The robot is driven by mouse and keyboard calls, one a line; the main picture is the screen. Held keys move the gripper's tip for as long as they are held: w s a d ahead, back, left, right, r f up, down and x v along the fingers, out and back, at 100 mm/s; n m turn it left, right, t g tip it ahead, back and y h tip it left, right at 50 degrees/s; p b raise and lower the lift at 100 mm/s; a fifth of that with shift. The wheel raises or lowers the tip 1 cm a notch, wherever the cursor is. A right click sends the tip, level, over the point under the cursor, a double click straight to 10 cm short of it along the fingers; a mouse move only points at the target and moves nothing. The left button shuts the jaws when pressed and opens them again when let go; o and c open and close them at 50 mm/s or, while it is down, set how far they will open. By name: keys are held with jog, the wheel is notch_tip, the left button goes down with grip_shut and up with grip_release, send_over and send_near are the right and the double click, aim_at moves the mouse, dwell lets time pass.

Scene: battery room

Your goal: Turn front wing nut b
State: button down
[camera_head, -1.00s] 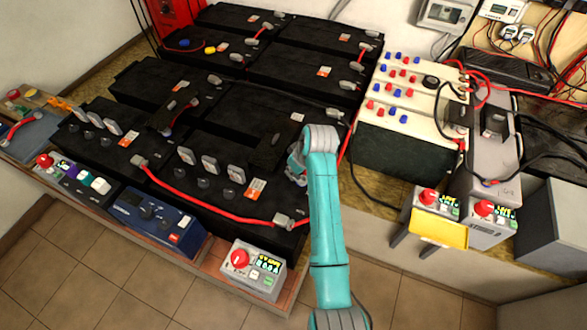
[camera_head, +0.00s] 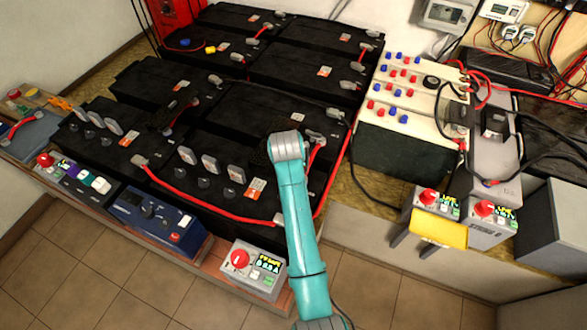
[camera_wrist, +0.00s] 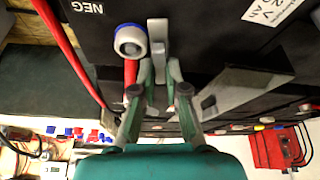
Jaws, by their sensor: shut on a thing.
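In the wrist view a grey wing nut (camera_wrist: 157,38) stands out from the black battery top (camera_wrist: 205,28), beside a round white-and-blue fitting (camera_wrist: 130,42). My gripper (camera_wrist: 160,70) is shut on the wing nut's near end, one finger on either side. A short red lead (camera_wrist: 131,72) runs down from the round fitting, close by the left finger. In the head view my teal arm stands over the right part of the front right battery (camera_head: 240,105). It hides the wing nut and my fingertips there.
Three grey upright tabs (camera_head: 209,164) stand left of my arm. A red cable (camera_head: 190,207) crosses the front batteries. Right of my arm are cream boxes with red and blue terminals (camera_head: 400,95). A grey box with a red knob (camera_head: 252,268) sits at the front edge.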

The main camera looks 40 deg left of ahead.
jog(key=shift+m+h, duration=0.4)
jog(key=shift+m, duration=0.8)
jog(key=c, duration=1.2)
grip_release()
jog(key=v, duration=1.2)
jog(key=shift+s+a, duration=0.1)
